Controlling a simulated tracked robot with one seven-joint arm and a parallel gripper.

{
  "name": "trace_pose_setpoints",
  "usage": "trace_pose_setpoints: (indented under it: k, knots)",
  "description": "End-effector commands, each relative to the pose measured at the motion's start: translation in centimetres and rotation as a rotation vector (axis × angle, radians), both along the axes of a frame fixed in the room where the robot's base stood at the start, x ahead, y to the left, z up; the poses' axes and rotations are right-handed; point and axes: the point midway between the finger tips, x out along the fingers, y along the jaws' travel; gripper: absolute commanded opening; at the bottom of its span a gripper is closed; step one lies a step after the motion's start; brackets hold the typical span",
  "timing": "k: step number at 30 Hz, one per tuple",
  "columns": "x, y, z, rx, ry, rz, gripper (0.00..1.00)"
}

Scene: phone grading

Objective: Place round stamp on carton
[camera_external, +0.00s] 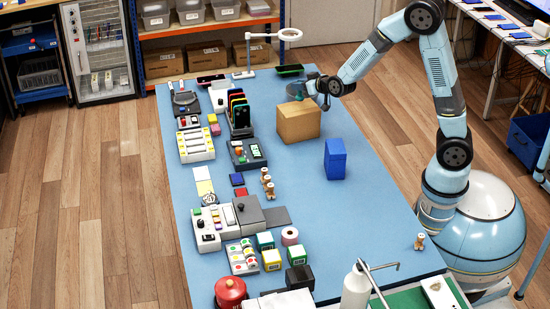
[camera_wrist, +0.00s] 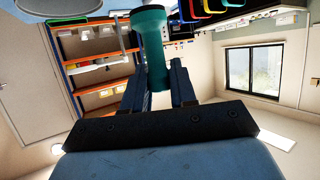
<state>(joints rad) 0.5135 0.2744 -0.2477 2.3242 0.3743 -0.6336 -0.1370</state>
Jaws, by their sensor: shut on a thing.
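A brown carton (camera_external: 299,124) stands on the blue table, near its far right part. My gripper (camera_external: 312,90) is at the carton's top, reaching in from the right. It is shut on a teal cylinder with a darker end, which I take for the round stamp (camera_wrist: 152,45); it stands between the two fingers (camera_wrist: 155,88) in the wrist view. In the external view the stamp (camera_external: 297,90) is small and partly hidden by the gripper. I cannot tell whether it touches the carton.
A blue box (camera_external: 335,159) stands in front and to the right of the carton. A phone rack (camera_external: 240,117) and other devices line the table's left side. A ring lamp (camera_external: 267,37) stands behind. The table's middle right (camera_external: 330,215) is clear.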

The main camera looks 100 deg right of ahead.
Motion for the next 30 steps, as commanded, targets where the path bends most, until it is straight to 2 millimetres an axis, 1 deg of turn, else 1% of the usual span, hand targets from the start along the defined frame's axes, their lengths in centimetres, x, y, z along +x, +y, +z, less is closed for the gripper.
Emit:
trace_pose_setpoints:
  k: [3,7,10,22,23,30]
  knots:
    - [0.4,-0.3,-0.7,0.002,0.002,-0.001,0.00]
    - [0.3,-0.3,-2.5,0.003,0.004,-0.001,0.00]
    - [0.3,-0.3,-3.5,0.002,0.002,-0.001,0.00]
    - [0.4,-0.3,-3.9,0.001,0.001,0.000,0.00]
    - [0.4,-0.3,-3.8,0.001,0.001,0.000,0.29]
    - [0.4,-0.3,-3.8,0.001,0.000,0.000,0.52]
